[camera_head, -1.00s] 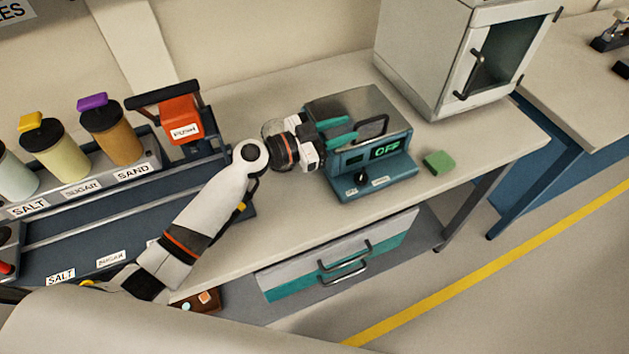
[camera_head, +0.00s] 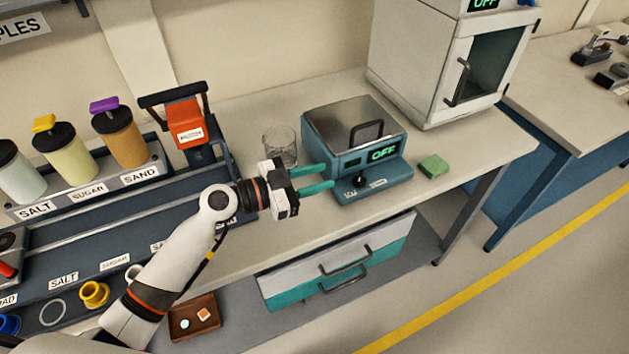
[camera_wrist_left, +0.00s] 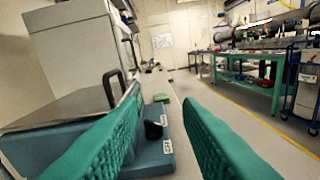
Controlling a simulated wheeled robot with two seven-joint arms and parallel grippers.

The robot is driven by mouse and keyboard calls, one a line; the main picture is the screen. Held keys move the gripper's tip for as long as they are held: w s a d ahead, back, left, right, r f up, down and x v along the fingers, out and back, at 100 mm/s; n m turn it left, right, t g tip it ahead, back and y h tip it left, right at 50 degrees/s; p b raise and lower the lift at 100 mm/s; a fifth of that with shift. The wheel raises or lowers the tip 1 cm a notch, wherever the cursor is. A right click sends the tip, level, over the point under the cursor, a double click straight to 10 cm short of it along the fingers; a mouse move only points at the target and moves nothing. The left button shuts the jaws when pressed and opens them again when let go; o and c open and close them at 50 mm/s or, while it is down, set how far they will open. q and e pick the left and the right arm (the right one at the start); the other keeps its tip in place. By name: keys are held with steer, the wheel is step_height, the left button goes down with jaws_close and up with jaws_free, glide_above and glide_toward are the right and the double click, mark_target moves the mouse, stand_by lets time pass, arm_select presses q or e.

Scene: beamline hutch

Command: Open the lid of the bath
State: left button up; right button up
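The bath (camera_head: 352,165) is a teal box on the bench with a green OFF display and a dark knob. Its grey metal lid (camera_head: 340,118) lies flat and closed, with a black loop handle (camera_head: 367,131) near the front right. In the left wrist view the lid (camera_wrist_left: 65,108) and the handle (camera_wrist_left: 112,88) show at the left. My left gripper (camera_head: 331,177) is open and empty, just left of the bath's front, its teal fingers pointing right. Its fingers (camera_wrist_left: 165,118) are wide apart in the wrist view. My right gripper is not in view.
A glass beaker (camera_head: 279,146) stands behind the left gripper, left of the bath. A green block (camera_head: 433,166) lies right of the bath. A white oven-like cabinet (camera_head: 425,70) stands behind it. A rack (camera_head: 100,215) with labelled jars fills the left.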

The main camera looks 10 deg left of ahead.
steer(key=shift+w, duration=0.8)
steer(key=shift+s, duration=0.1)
